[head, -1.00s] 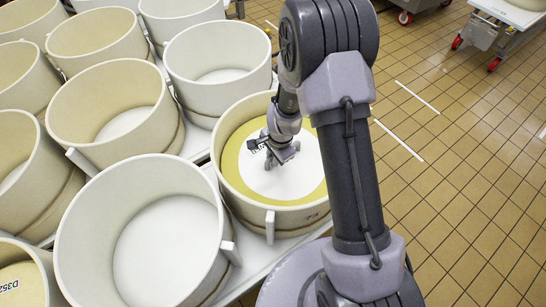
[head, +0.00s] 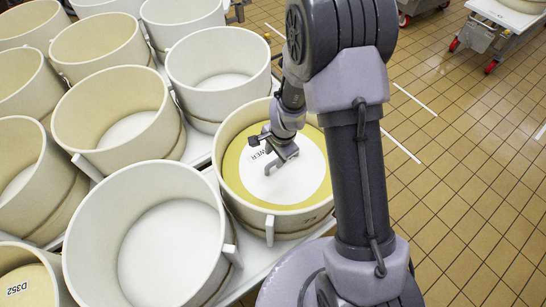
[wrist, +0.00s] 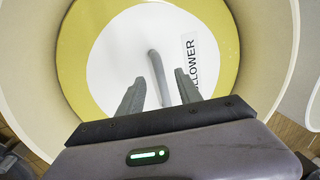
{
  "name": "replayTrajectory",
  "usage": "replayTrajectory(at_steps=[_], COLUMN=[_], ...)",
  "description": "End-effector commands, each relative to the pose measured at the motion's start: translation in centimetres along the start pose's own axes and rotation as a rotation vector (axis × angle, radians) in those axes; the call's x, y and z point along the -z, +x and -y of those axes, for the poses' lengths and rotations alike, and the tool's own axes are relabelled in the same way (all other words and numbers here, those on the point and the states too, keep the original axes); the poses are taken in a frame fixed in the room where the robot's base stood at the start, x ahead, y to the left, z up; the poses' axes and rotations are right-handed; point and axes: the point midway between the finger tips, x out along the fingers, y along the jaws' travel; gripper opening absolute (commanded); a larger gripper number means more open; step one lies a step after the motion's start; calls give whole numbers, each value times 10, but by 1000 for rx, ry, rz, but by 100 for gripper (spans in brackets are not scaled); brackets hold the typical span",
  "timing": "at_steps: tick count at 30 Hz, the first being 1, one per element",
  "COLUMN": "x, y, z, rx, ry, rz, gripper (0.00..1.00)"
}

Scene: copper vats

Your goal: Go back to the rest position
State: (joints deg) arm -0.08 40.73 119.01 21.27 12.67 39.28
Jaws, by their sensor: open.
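My gripper (head: 285,151) hangs over a cream vat (head: 236,187), just left of my arm. A yellow-rimmed follower disc (head: 243,184) with a white middle lies inside this vat. In the wrist view, the gripper's two grey fingers (wrist: 158,92) are apart, with a grey bar-like handle (wrist: 157,72) on the disc showing between them. I cannot tell how high the fingers are above the handle. A printed label (wrist: 190,68) ending in "LLOWER" lies right of the handle. Nothing is seen held.
Several cream vats, such as an open one (head: 95,215) at the front left, stand close together on a pale surface. Another vat (head: 185,75) stands just behind. A wheeled metal cart (head: 490,40) is at the back right. The tiled floor (head: 470,170) at right is clear.

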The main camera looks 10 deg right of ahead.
Motion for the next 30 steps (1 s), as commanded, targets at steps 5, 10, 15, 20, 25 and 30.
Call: replayTrajectory(at_steps=[5, 10, 15, 20, 25, 30], x=[0, 0, 0, 0, -7, -37], y=[-57, -93, -110, -113, -160, -260], z=[2, 1, 0, 0, 5, -17], rx=[2, 1, -1, -1, 55, 162], ry=[2, 1, 1, 1, -92, -336], rz=[-1, 0, 1, 1, -10, -48], gripper=[42, 42, 42, 42, 42, 42])
